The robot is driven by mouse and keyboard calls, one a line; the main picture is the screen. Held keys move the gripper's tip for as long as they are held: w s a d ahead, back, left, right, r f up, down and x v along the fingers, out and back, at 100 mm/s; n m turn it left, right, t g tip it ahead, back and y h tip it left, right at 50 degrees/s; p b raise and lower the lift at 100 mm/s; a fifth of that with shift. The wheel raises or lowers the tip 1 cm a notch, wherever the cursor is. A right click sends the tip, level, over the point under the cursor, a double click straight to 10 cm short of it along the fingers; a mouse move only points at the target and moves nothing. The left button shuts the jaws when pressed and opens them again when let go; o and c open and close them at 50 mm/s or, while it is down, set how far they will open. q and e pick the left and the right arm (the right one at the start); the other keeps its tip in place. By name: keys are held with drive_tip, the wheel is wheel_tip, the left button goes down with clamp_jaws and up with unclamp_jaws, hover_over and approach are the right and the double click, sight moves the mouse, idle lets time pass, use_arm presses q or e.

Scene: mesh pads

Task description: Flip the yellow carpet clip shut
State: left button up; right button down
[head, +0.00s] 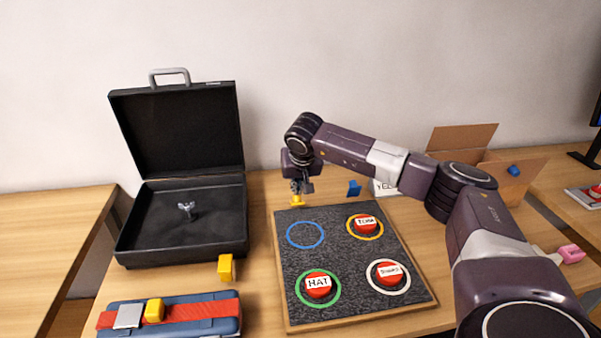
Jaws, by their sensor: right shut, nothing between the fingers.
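A dark grey carpet board (332,242) with a wooden frame lies on the table. The small yellow clip (297,201) is at the board's back left edge. My right gripper (298,192) points down right over the yellow clip, with its fingers shut and nothing between them. It partly covers the clip, so I cannot tell whether the clip is open or shut, or whether the fingers touch it. A blue clip (354,188) stands up at the board's back edge, to the right. My left gripper is out of view.
Red labelled buttons (318,285) sit in coloured rings on the board. An open black case (180,255) stands left. A yellow block (226,268) and a blue case with a red strap (190,312) lie at front left. A cardboard box (460,139) is behind my right arm.

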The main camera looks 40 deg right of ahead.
sight(299, 202)
drive_tip(key=r, duration=0.1)
drive_tip(key=w+r+p, duration=0.1)
drive_tip(key=shift+d+r, duration=0.2)
drive_tip(key=shift+r, duration=0.2)
drive_tip(key=shift+s+a+r+b, duration=0.3)
drive_tip(key=shift+s+r+b, duration=0.2)
drive_tip(key=shift+s+r, duration=0.3)
use_arm(q)
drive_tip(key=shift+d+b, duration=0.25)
drive_tip(key=shift+b, duration=0.25)
use_arm(e)
drive_tip(key=s+a+r, duration=0.3)
drive_tip(key=s+r, duration=0.2)
drive_tip(key=shift+s, duration=0.15)
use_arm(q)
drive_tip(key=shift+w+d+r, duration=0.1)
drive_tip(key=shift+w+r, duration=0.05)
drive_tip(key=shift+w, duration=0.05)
use_arm(e)
drive_tip(key=shift+r, duration=0.1)
